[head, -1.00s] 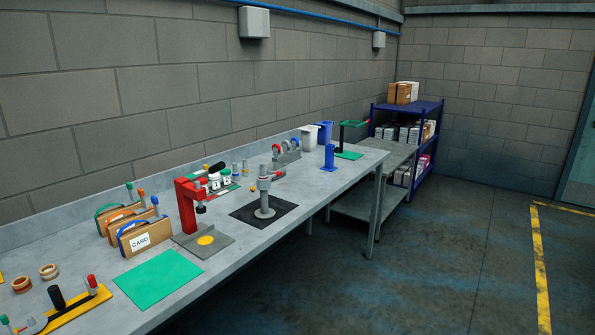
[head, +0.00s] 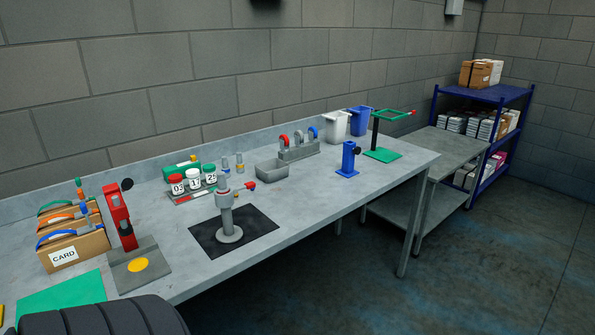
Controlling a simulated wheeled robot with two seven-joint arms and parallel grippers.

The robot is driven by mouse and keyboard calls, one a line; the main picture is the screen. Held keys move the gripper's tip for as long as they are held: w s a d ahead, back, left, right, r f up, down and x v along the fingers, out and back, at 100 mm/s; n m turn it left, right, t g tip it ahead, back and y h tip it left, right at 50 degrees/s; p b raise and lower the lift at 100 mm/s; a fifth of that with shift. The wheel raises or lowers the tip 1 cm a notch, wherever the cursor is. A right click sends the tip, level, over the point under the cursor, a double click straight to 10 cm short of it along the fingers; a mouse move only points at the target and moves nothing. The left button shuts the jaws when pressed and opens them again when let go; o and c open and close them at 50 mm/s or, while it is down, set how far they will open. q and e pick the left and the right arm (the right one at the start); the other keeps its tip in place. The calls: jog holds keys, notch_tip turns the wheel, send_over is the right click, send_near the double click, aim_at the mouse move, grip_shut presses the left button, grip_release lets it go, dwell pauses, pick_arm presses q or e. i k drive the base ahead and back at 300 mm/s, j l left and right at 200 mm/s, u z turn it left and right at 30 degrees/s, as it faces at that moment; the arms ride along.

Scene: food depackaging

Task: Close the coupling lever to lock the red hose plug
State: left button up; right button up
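A grey coupling post (head: 227,214) stands upright on a black mat (head: 262,222) in the middle of the bench. I cannot tell at this size whether a red hose plug sits in the coupling. Neither of my grippers is in view.
A red stand (head: 122,218) on a grey plate is left of the mat. Numbered jars (head: 194,182) and a grey bin (head: 271,170) stand behind it. A blue post (head: 347,160) and a green stand (head: 384,154) are to the right. A dark ribbed shape covers the lower left.

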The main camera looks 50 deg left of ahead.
aim_at(250, 185)
jog(key=i+u, duration=0.35)
jog(key=i+l+u, duration=0.5)
jog(key=i+u, duration=0.2)
jog(key=i+l+u, duration=0.2)
jog(key=u, duration=0.2)
jog(key=i+l+u, duration=0.15)
jog(key=u, duration=0.25)
jog(key=i+l+u, duration=0.1)
jog(key=l+u, duration=0.3)
jog(key=i+l+u, duration=0.1)
jog(key=l+u, duration=0.15)
jog(key=u, duration=0.2)
jog(key=l+u, duration=0.7)
